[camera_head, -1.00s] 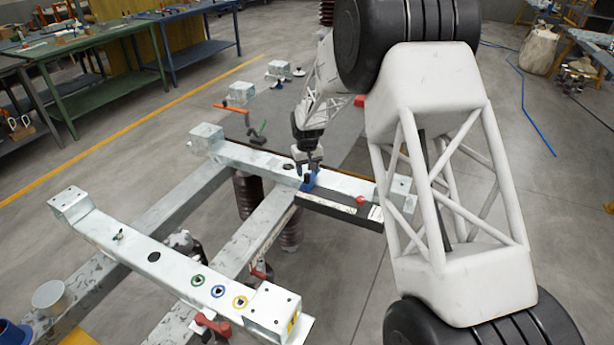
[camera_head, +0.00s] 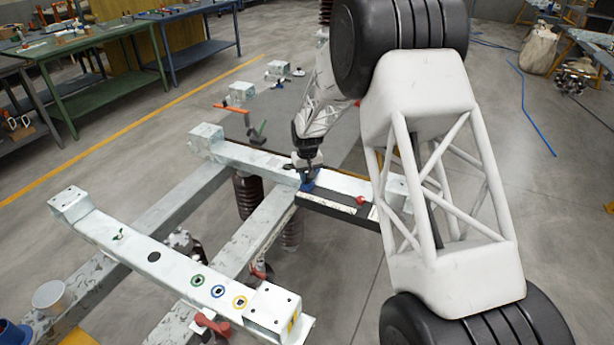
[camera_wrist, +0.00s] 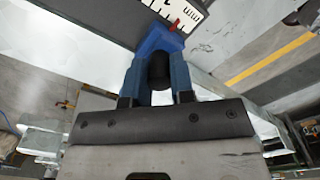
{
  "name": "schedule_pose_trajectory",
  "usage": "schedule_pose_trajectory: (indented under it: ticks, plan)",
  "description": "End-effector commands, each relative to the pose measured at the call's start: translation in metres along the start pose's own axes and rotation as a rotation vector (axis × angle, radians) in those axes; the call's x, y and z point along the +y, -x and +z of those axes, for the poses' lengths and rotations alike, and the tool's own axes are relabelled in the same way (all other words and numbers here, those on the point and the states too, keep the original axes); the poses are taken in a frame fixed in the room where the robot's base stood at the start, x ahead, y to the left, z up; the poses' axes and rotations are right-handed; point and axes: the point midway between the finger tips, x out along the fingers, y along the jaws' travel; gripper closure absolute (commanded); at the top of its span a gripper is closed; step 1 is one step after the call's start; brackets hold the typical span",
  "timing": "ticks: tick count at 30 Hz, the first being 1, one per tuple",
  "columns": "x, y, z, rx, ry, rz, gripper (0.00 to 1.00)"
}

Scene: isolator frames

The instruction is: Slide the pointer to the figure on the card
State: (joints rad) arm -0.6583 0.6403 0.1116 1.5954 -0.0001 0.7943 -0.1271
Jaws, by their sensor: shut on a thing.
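The blue pointer slider (camera_head: 307,186) sits at the left end of a black rail (camera_head: 335,209) on the far white beam. In the wrist view, the blue slider (camera_wrist: 161,40) has a red tip (camera_wrist: 175,25) over a white scale (camera_wrist: 203,17) with black marks and figures, only partly in frame. My gripper (camera_head: 309,172) is down over the slider. In the wrist view, my gripper (camera_wrist: 158,80) has its fingers shut on either side of the slider's black knob (camera_wrist: 159,68). I cannot make out a card with a readable figure.
A red knob (camera_head: 361,200) stands on the rail's right part. A nearer white beam (camera_head: 160,255) carries green, blue and yellow rings. My own arm hides the right end of the far beam.

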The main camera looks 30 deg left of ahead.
Motion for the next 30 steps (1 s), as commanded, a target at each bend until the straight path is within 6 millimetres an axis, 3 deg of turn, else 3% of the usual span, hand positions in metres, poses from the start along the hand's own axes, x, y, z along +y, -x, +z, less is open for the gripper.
schedule_pose_trajectory:
  ticks: [11, 30]
  plan:
    - [0.007, 0.0, 0.007, 0.0, -0.001, 0.0, 1.0]
    - [0.077, 0.001, 0.075, 0.001, -0.003, 0.0, 1.0]
